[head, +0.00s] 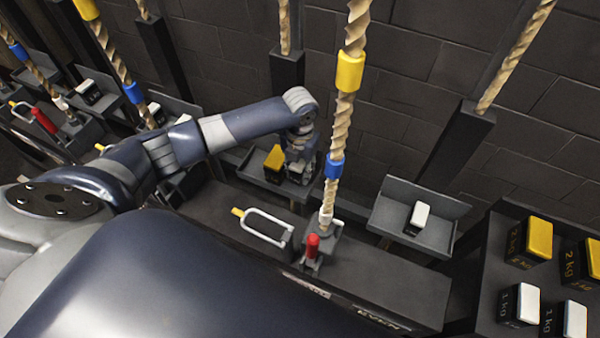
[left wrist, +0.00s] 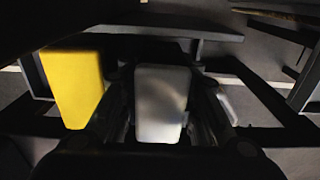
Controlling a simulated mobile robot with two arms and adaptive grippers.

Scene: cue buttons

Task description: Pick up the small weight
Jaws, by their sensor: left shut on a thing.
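My left gripper (head: 300,172) reaches down into a dark tray behind the rope and is shut on a small weight with a white top. The left wrist view shows that white-topped weight (left wrist: 162,100) between the two dark fingers. In the head view the arm and gripper hide it. A larger weight with a yellow top (head: 274,160) stands just left of the gripper in the same tray. It also shows in the left wrist view (left wrist: 74,85), apart from the held weight. My right gripper is in neither view.
A rope with yellow and blue bands (head: 343,125) hangs right of the gripper. A red handle (head: 312,246) and a grey loop handle (head: 266,228) lie in front. Another white-topped weight (head: 419,217) sits in the right tray. Yellow-topped 2 kg (head: 538,238) and white-topped 1 kg (head: 525,302) blocks stand far right.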

